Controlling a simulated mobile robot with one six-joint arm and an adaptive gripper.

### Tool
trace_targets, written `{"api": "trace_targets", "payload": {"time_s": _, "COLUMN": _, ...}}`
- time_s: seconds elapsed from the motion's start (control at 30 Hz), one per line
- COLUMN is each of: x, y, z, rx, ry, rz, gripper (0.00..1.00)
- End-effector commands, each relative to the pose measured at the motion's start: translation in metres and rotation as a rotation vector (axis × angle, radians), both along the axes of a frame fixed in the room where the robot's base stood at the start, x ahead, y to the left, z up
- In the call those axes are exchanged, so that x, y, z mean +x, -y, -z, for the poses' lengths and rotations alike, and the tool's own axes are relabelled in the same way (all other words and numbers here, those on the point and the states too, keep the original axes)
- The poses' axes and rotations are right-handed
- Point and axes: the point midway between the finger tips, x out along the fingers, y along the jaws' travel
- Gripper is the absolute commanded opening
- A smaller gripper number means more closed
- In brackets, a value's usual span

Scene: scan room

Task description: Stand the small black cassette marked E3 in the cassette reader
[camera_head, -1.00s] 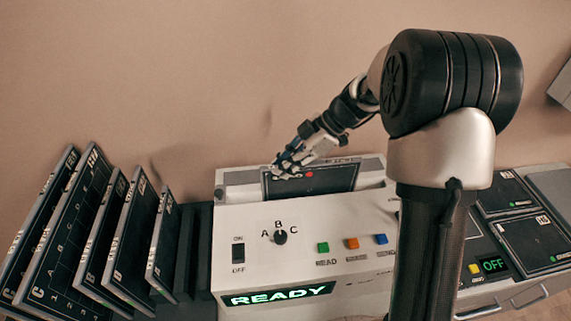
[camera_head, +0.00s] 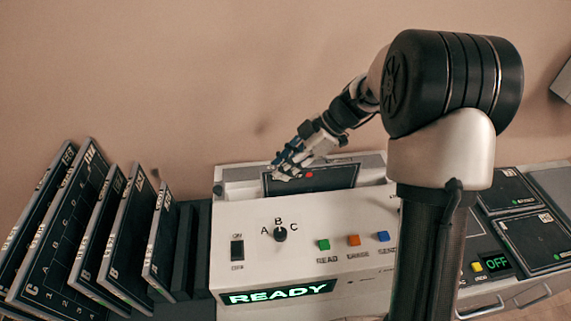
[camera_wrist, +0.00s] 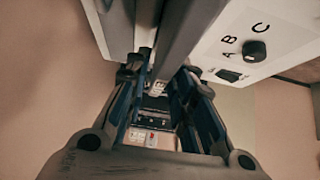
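The cassette reader (camera_head: 262,213) is a white console with a sloped front and a lit READY display. A small black cassette (camera_head: 330,178) stands in the slot along its back, with a red dot on its face. Its marking is too small to read in the head view. My gripper (camera_head: 281,173) is at the cassette's upper left corner. In the wrist view my gripper's fingers (camera_wrist: 166,76) are apart, on either side of a dark edge with a small white label. My fingers hide that corner of the cassette.
Several tall black cassettes (camera_head: 62,235) lean in a rack left of the reader. A knob (camera_head: 280,235) and coloured buttons (camera_head: 353,240) sit on the reader's front. The wall is close behind.

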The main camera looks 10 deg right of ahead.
Motion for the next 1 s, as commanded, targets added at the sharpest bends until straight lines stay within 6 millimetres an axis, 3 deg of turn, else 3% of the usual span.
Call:
{"api": "trace_targets", "payload": {"time_s": 0.13, "x": 0.000, "y": 0.000, "z": 0.000, "rx": 0.000, "ry": 0.000, "rz": 0.000, "gripper": 0.36}}
{"api": "trace_targets", "payload": {"time_s": 0.53, "x": 0.000, "y": 0.004, "z": -0.004, "rx": -0.001, "ry": 0.000, "rz": 0.001, "gripper": 0.36}}
{"api": "trace_targets", "payload": {"time_s": 1.0, "x": 0.001, "y": 0.063, "z": -0.072, "rx": -0.001, "ry": 0.002, "rz": 0.001, "gripper": 0.36}}
